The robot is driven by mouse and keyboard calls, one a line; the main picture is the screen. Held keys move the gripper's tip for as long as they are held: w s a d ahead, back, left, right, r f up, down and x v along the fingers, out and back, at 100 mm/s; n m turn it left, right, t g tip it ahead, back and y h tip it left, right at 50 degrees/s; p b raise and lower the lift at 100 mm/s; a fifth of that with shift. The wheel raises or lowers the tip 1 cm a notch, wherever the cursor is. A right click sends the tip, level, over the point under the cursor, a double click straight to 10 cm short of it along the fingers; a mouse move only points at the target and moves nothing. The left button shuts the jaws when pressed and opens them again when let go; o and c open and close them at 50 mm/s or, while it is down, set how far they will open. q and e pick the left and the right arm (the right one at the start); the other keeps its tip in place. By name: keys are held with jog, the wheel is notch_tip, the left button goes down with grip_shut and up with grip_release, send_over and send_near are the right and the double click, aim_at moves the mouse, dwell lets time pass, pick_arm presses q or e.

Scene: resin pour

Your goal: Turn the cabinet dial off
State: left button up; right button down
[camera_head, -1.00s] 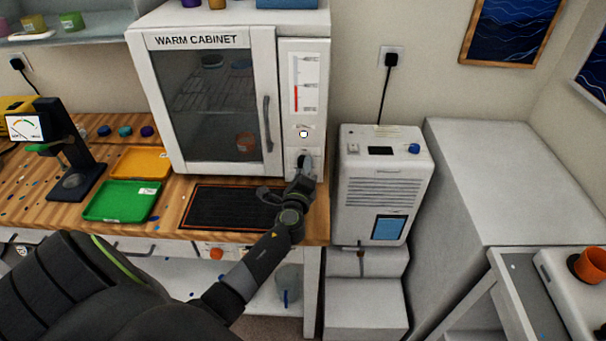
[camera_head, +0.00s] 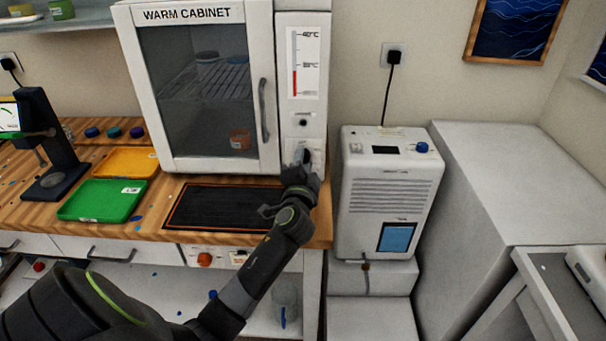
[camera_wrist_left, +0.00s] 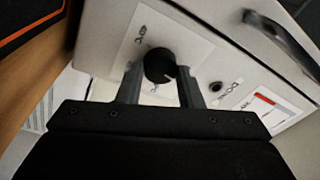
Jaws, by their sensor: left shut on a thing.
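The white warm cabinet (camera_head: 200,15) stands on the wooden bench. Its round black dial (camera_wrist_left: 158,64) is on the lower right front panel, on a white label with print above and below. My left gripper (camera_head: 302,163) reaches it from below. In the left wrist view one finger is on each side of the dial, shut on it. In the head view the gripper mostly hides the dial. A small round indicator (camera_head: 303,123) above the dial is dark. It also looks dark in the left wrist view (camera_wrist_left: 215,87). My right gripper is not in view.
The cabinet door with its grey handle (camera_head: 264,110) is shut, left of the panel. A black mat (camera_head: 220,207), a green tray (camera_head: 100,200) and an orange tray (camera_head: 128,162) lie on the bench. A white appliance (camera_head: 390,190) stands close to the right.

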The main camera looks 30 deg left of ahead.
pick_arm(q)
jog(key=shift+f+n+b, duration=0.1)
jog(key=shift+n+b, duration=0.75)
jog(key=shift+n, duration=0.25)
jog(key=o, duration=1)
